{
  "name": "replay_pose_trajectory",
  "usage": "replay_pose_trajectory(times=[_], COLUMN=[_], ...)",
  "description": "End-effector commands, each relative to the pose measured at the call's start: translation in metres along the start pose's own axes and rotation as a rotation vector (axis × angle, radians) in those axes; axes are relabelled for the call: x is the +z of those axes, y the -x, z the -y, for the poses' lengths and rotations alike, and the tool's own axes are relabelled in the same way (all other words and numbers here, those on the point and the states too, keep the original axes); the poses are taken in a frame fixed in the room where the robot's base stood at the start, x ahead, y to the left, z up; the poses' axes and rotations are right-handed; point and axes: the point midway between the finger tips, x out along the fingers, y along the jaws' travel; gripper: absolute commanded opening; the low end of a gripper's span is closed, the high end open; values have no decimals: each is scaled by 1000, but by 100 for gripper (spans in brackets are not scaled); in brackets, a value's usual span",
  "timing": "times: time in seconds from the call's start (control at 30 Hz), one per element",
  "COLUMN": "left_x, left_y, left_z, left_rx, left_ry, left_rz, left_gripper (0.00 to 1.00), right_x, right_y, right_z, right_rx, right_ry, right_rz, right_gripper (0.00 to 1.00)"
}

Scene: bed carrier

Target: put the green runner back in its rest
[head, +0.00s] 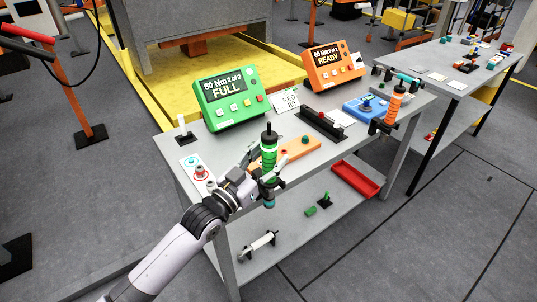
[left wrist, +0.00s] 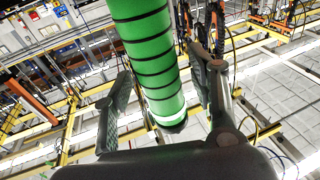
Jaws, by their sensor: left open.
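The green runner (head: 268,155) is a green cylinder with black rings and a black top. It stands upright at the front edge of the workbench in the head view. In the left wrist view the green runner (left wrist: 148,60) passes between the fingers. My left gripper (head: 265,178) is open beside the runner, with gaps between the fingers and its body. The left gripper (left wrist: 165,95) shows its two fingers apart. My arm and the runner hide the rest, so I cannot tell whether the runner sits in it. My right gripper is out of view.
A green box reading FULL (head: 231,100) and an orange box reading READY (head: 334,66) stand at the bench's back. An orange runner (head: 393,105) stands at the right end. An orange block (head: 300,147) lies close to my gripper. A red tray (head: 356,180) is on the lower shelf.

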Motion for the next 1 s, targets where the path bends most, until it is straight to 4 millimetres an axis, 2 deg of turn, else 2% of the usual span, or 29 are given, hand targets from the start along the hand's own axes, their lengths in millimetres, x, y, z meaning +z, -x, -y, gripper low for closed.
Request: replay_pose_trajectory(times=[0.17, 0.4, 0.6, 0.8, 1.0], left_x=[-1, -2, -2, -4, -4], left_y=[16, 67, 102, 117, 118], left_z=[0, 0, 1, 0, 0], left_rx=[0, 1, 0, 1, 1], left_ry=[0, -2, -1, -2, -1], left_rz=[-3, -5, -8, -11, -12], left_gripper=[53, 53, 53, 53, 53], right_x=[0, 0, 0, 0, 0], right_y=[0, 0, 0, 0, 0], right_z=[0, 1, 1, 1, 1], right_rx=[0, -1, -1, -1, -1], right_ry=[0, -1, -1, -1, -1], right_rz=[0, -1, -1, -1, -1], right_gripper=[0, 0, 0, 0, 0])
